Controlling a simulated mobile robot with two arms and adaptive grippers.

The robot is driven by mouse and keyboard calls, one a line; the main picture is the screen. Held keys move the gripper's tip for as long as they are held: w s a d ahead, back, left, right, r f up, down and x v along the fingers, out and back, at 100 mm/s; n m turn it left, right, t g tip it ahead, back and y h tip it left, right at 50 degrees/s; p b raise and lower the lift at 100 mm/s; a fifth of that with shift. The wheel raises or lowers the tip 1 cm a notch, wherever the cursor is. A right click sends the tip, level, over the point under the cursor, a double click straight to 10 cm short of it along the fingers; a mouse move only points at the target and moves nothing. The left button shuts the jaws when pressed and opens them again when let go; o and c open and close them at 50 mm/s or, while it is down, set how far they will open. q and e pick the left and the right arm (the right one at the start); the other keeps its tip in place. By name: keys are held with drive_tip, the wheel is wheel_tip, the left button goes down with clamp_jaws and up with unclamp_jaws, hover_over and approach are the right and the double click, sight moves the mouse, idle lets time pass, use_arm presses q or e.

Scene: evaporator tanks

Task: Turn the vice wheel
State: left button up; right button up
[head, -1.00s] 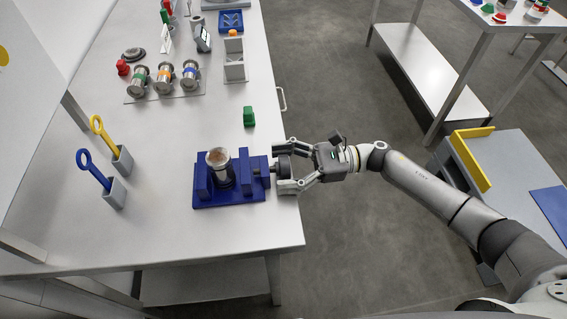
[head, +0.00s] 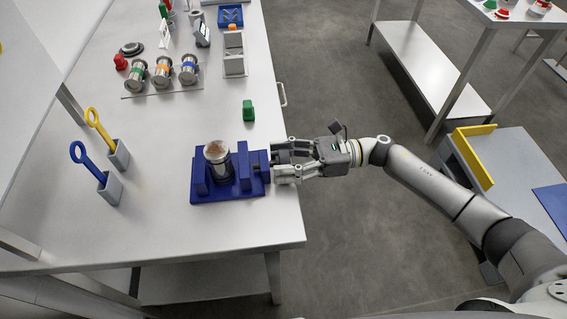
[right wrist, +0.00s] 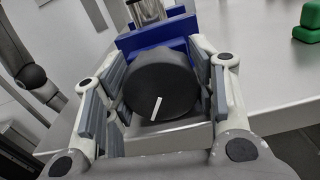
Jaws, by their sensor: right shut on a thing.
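A blue vice (head: 240,195) stands near the right edge of the white table, with a metal cylinder (head: 217,165) upright between its jaws. The vice wheel is a dark round knob on the vice's right side, mostly hidden by the fingers in the head view. In the right wrist view the black wheel (right wrist: 161,84) faces the camera, with a white line tilted on its lower face. My right gripper (head: 283,162) is shut on the wheel, one finger on each side; its fingers also flank the wheel in the right wrist view (right wrist: 160,95). My left gripper is out of view.
A green block (head: 248,111) stands behind the vice. Blue and yellow ring-handled tools in grey holders (head: 108,188) stand to the left. The table is clear in front of the vice.

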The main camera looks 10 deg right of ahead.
drive_tip(key=shift+m, duration=0.3)
drive_tip(key=o, duration=1)
drive_tip(key=shift+o, duration=0.2)
drive_tip(key=d, duration=1.2)
